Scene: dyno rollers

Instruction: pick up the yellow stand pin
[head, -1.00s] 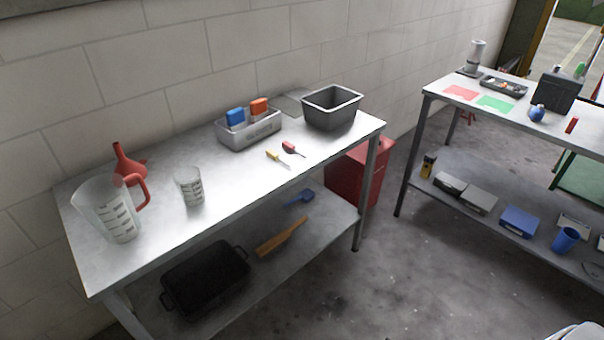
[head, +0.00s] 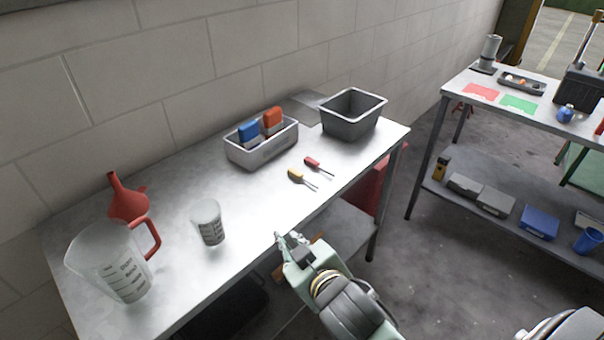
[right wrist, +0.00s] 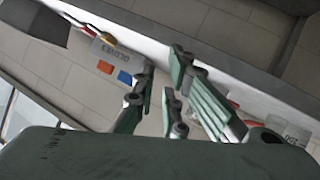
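The yellow stand pin (head: 296,175) lies on the pale worktable (head: 180,255), its thin metal shaft pointing to the lower right. A similar pin with a red handle (head: 312,162) lies just behind and right of it. My right gripper (head: 287,236) is at the table's front edge, in front of the yellow pin and apart from it. Its fingers also show in the right wrist view (right wrist: 163,60), spread with nothing between them. In that view the pins are small, near the upper left. My left gripper is not in view.
A grey tray (head: 263,154) with a blue and an orange item stands behind the pins, a dark grey bin (head: 350,128) to the right. A measuring cup (head: 208,229), jug (head: 112,270) and red funnel (head: 128,205) stand left. The surface around the pins is clear.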

